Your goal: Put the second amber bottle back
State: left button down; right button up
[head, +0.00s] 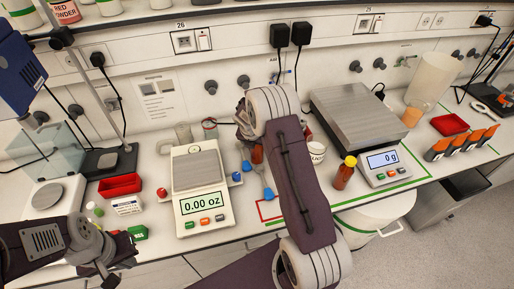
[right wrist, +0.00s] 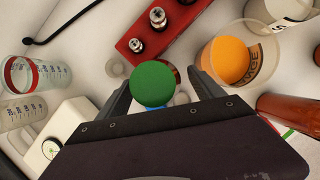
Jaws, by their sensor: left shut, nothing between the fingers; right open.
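An amber bottle with a yellow cap (head: 345,173) stands upright on the counter, just left of the right scale's display. Another amber-coloured item (head: 257,155) shows partly behind my right arm, left of it. My right gripper (right wrist: 158,82) is open, with its fingers on either side of a round green cap (right wrist: 152,86); I cannot tell whether they touch it. An amber bottle (right wrist: 285,108) lies across the right edge of the right wrist view, partly cut off. My right wrist hides much of the counter behind it in the head view. My left gripper (head: 100,272) is shut and empty at the lower left.
A left scale (head: 205,208) reads 0.00 oz; a right scale (head: 350,112) reads 0 g. A red rack (right wrist: 185,25), an orange-topped container (right wrist: 228,62) and measuring cups (right wrist: 40,78) surround my right gripper. A white cup (head: 317,152) stands right of my arm.

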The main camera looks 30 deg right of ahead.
jog(key=shift+x, duration=0.85)
jog(key=shift+r, duration=0.15)
grip_shut()
notch_tip(320, 180, up, 10)
